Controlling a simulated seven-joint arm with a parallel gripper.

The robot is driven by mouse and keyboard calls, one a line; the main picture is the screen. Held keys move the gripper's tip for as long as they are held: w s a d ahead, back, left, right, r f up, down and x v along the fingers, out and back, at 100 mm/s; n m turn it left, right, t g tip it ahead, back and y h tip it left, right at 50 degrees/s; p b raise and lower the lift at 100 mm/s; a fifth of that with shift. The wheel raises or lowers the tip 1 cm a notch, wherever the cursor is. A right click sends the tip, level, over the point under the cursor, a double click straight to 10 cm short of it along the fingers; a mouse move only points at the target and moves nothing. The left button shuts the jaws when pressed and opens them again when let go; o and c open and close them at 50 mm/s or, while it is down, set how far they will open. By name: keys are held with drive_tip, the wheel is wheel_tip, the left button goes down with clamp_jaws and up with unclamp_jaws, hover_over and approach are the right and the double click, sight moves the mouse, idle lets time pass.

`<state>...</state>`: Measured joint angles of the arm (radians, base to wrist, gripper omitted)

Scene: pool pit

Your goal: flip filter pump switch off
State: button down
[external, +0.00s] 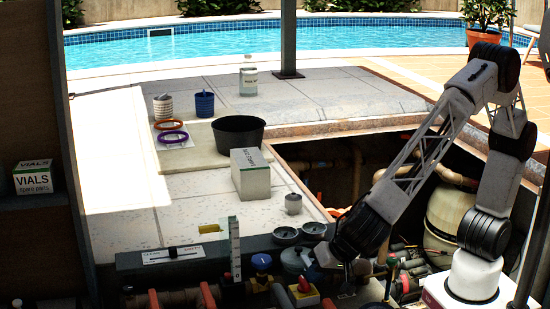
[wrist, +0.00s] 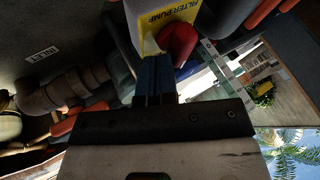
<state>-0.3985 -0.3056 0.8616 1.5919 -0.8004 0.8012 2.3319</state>
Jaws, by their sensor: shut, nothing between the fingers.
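The filter pump switch is a red knob (wrist: 178,42) on a yellow plate marked FILTER PUMP (wrist: 172,14), fixed to a pale box, in the upper middle of the wrist view. In the external view the red knob on yellow (external: 304,287) is low in the middle, among the pipes. My gripper (wrist: 151,52) is shut and empty. Its blue fingertips are right beside the knob, at its left in the wrist view; I cannot tell whether they touch it. In the external view my gripper's fingers are hard to make out among the dark fittings.
Pipes and valves with red and orange handles (external: 208,297) crowd around the switch. A dark ledge with two round gauges (external: 286,235) and an upright white scale (external: 234,250) lies behind. The open pit (external: 330,165) is beyond. A black tub (external: 238,136) stands on the paving.

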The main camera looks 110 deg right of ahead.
drive_tip(key=shift+d+n+t+y, duration=0.3)
drive_tip(key=shift+n+y, duration=0.2)
drive_tip(key=shift+n, duration=0.3)
drive_tip(key=shift+w+d+n+t+y, duration=0.2)
drive_tip(key=shift+n+y, duration=0.4)
drive_tip(key=shift+n, duration=0.4)
drive_tip(key=shift+w+d+n+t+y, duration=0.2)
drive_tip(key=shift+n+y, duration=0.4)
drive_tip(key=shift+n, duration=0.4)
drive_tip(key=shift+w+d, duration=0.4)
drive_tip(key=shift+w, duration=0.75)
drive_tip(key=shift+a, duration=0.15)
